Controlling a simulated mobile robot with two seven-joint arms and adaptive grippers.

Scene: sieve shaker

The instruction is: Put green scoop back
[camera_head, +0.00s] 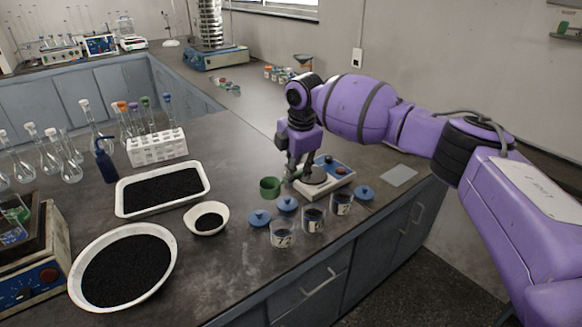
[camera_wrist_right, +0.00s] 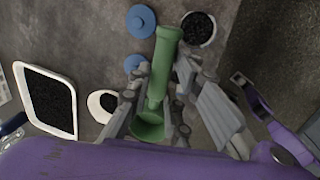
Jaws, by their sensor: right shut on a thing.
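The green scoop (camera_wrist_right: 158,85) lies between the fingers of my right gripper (camera_wrist_right: 152,108) in the right wrist view. Its green tube-like end points up the picture, and a rounded hollow part sits low between the fingers. In the head view, the green cup-shaped part (camera_head: 270,187) shows just left of my right gripper (camera_head: 297,174), near the balance (camera_head: 325,178). The fingers are shut on the scoop and partly hide it. I cannot tell how high it is above the bench. My left gripper is not in view.
Several labelled jars (camera_head: 313,219) and blue lids (camera_head: 260,218) stand in front of the gripper. A small dish (camera_head: 226,221), a white tray (camera_head: 120,211) and a round bowl (camera_head: 172,262) with black grains lie left. A white tube rack (camera_head: 158,147) stands behind them.

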